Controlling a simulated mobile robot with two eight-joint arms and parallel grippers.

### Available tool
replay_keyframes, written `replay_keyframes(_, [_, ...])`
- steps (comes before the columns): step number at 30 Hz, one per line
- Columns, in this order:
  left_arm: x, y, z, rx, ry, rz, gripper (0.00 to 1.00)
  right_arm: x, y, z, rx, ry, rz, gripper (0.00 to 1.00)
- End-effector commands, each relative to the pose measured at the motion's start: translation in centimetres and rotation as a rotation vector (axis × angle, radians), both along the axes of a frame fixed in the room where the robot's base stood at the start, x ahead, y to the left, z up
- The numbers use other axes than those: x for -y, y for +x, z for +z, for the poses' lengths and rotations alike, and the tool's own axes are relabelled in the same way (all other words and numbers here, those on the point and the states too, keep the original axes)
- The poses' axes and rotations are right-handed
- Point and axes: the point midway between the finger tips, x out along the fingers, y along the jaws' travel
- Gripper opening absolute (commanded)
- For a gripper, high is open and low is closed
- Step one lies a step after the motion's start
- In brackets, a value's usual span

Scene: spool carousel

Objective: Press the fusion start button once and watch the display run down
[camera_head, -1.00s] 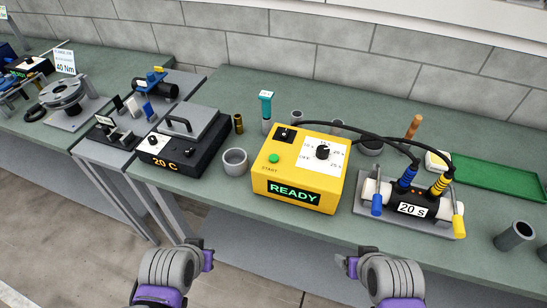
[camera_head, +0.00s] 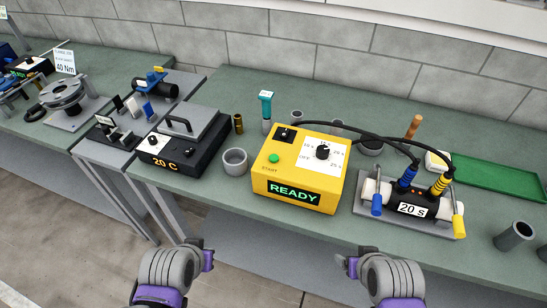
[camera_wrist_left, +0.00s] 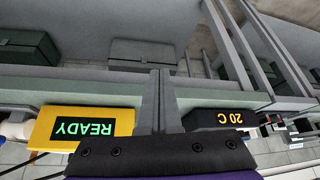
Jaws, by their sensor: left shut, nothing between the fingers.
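The yellow fusion box (camera_head: 262,185) stands on the green bench, and its display (camera_head: 294,194) reads READY in green. Its green start button (camera_head: 274,158) is on the top face at the left, above the word START. The dial (camera_head: 323,152) is at the right of that face. In the left wrist view the box (camera_wrist_left: 42,125) and its READY display (camera_wrist_left: 84,129) appear upside down. My left gripper (camera_head: 207,260) is shut and empty, in front of and below the bench edge, well apart from the button. My right gripper (camera_head: 348,266) is likewise in front of the bench; its finger opening is unclear.
Black cables (camera_head: 375,136) run from the box to a clamped pipe fixture (camera_head: 410,208) labelled 20 s. A grey cup (camera_head: 235,163) stands left of the box, near a black heater (camera_head: 180,153) showing 20 C. A teal-topped tool (camera_head: 266,105) stands behind. A green tray (camera_head: 500,178) lies right.

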Motion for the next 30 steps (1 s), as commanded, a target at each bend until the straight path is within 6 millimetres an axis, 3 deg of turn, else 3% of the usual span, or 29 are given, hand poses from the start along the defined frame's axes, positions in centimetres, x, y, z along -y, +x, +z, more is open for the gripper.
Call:
replay_keyframes(7, [0.3, 0.5, 0.5, 0.002, -0.025, 0.023, 0.0, 0.0, 0.0, 0.0, 0.0, 0.0, 0.0, 0.77])
replay_keyframes(11, [1.4, 2.8, 2.5, 0.007, -0.136, 0.13, 0.0, 0.0, -0.1, -0.1, -0.001, 0.0, 0.0, 0.77])
replay_keyframes(24, [9.7, 17.7, 14.6, -0.127, -0.893, 0.884, 0.0, 0.0, -0.3, -0.8, -0.006, 0.0, 0.0, 0.77])
replay_keyframes(30, [12.7, 22.6, 18.1, -0.249, -1.146, 1.162, 0.0, 0.0, -0.4, -1.0, -0.008, 0.0, 0.0, 0.77])
